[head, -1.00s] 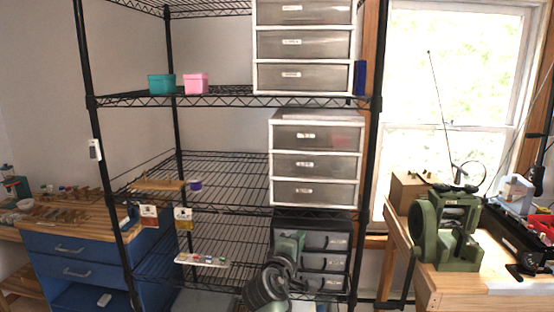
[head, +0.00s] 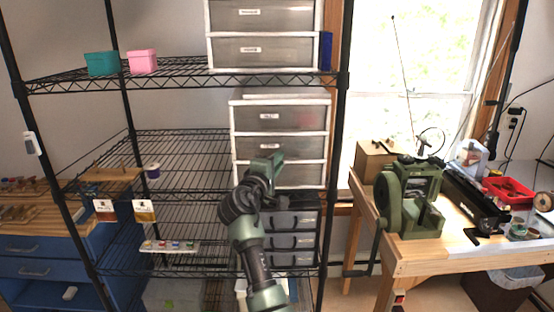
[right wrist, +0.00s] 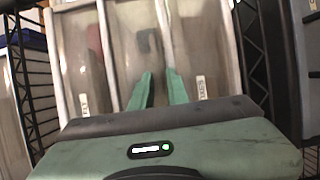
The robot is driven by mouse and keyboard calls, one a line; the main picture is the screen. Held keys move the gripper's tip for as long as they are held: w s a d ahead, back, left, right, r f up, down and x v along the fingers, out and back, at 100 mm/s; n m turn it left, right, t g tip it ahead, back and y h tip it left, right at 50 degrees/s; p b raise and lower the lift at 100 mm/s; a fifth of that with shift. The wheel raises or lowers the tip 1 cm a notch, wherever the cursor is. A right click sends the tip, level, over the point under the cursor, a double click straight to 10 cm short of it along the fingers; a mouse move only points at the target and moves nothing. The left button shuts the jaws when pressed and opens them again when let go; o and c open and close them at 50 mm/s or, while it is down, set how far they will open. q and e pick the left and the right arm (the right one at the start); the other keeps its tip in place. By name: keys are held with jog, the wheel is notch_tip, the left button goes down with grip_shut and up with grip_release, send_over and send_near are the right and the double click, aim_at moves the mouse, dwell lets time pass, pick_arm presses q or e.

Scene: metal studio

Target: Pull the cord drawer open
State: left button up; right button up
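A white drawer unit (head: 234,150) with three grey see-through drawers stands on the middle rack shelf; its drawers look shut. The labels are too small to read, so I cannot tell which is the cord drawer. My right gripper (head: 276,162) is in front of the bottom drawer (head: 306,176) and hides its label. In the right wrist view, the unit appears sideways. The green fingers (right wrist: 160,90) are apart with nothing seen between them, near the divider between the middle drawer (right wrist: 138,40) and the bottom drawer (right wrist: 205,40). Contact is unclear. My left gripper is out of view.
Another white drawer unit (head: 262,52) stands above, beside a teal box (head: 102,63) and a pink box (head: 142,61). A dark drawer unit (head: 292,240) sits below. Black rack posts (head: 333,150) flank the shelves. A workbench (head: 420,255) stands right.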

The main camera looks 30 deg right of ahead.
jog(key=shift+s+r, duration=0.1)
grip_shut()
dwell(1.3)
